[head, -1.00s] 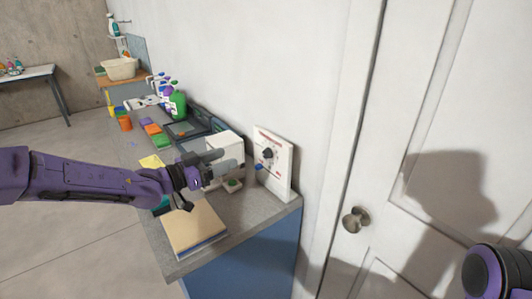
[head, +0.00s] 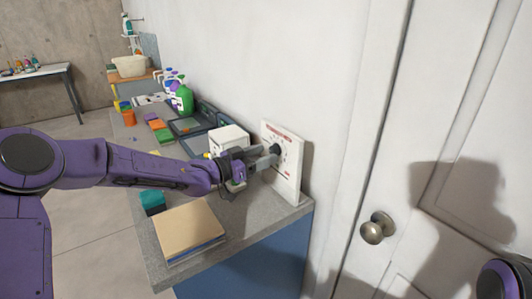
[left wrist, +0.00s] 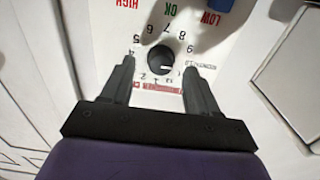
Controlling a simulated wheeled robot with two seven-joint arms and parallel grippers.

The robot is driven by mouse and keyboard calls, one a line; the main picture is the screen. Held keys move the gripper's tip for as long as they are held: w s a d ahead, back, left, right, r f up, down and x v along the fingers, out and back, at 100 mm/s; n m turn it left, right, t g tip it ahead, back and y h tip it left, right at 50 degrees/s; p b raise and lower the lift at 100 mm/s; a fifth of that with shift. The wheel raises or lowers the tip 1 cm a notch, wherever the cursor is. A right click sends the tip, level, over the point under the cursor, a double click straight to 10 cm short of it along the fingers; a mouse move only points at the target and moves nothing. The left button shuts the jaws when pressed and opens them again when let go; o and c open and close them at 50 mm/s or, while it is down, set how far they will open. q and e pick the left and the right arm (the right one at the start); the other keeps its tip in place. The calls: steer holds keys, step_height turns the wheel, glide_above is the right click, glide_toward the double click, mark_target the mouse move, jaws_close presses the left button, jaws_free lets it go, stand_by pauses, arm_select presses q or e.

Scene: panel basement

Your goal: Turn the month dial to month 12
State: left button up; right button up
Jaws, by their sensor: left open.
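The month dial is a round black knob; it shows in the head view (head: 276,149) and in the left wrist view (left wrist: 160,58). It sits on a white panel (head: 291,184) with printed numbers around the knob. A white mark shows at the knob's lower right in the wrist view. My left gripper (head: 266,155) is open at the panel; in the wrist view its fingers (left wrist: 160,67) stand on either side of the knob, with gaps visible. Contact cannot be confirmed. My right gripper is out of view; only part of that arm shows at lower right.
The panel stands at the worktop's (head: 245,222) end against the wall. A wooden board (head: 188,227) and white box (head: 228,137) are near my arm. A blue control (left wrist: 221,5) is on the panel beside HIGH/LOW labels. A door with a knob (head: 377,227) is right.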

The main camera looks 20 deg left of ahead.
arm_select(q)
steer(key=shift+x, duration=0.95)
steer(key=shift+a+f, duration=0.1)
steer(key=c, duration=1)
